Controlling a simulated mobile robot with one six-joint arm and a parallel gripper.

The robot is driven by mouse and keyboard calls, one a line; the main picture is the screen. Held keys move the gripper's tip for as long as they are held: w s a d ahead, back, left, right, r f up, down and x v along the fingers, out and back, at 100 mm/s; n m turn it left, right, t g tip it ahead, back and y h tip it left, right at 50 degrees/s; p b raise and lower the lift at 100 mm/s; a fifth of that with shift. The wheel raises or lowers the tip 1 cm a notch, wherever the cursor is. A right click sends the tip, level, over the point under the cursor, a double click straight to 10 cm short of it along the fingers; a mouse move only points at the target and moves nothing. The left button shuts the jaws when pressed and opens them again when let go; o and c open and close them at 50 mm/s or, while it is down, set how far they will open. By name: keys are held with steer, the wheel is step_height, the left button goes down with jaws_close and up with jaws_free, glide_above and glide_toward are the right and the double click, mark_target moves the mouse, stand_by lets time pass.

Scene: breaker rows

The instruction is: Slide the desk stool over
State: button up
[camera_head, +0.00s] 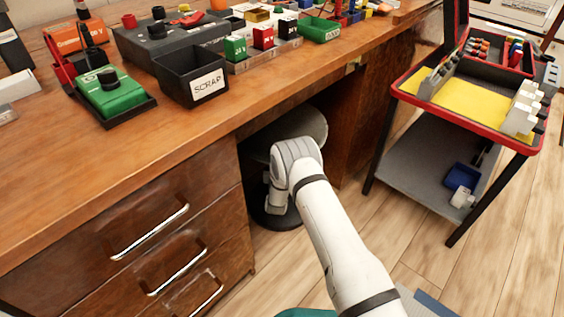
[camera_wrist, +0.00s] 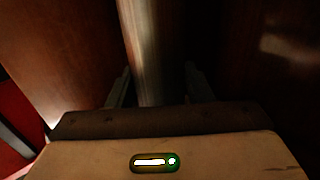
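The desk stool has a round grey seat (camera_head: 306,123) and a dark round base (camera_head: 275,216). It stands in the knee space under the wooden desk, partly hidden by my arm. Its metal post (camera_wrist: 153,45) rises upright in the wrist view. My gripper (camera_wrist: 158,82) reaches under the seat, with one finger on each side of the post. The fingers lie very close to the post; I cannot tell whether they touch it. In the head view my wrist hides the fingers.
Desk drawers (camera_head: 150,245) with metal handles stand left of the knee space, and a wooden side panel (camera_head: 355,125) bounds it on the right. A red-rimmed cart (camera_head: 428,160) stands further right. The plank floor (camera_head: 425,250) between desk and cart is open.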

jaws_close()
stand_by(0.6)
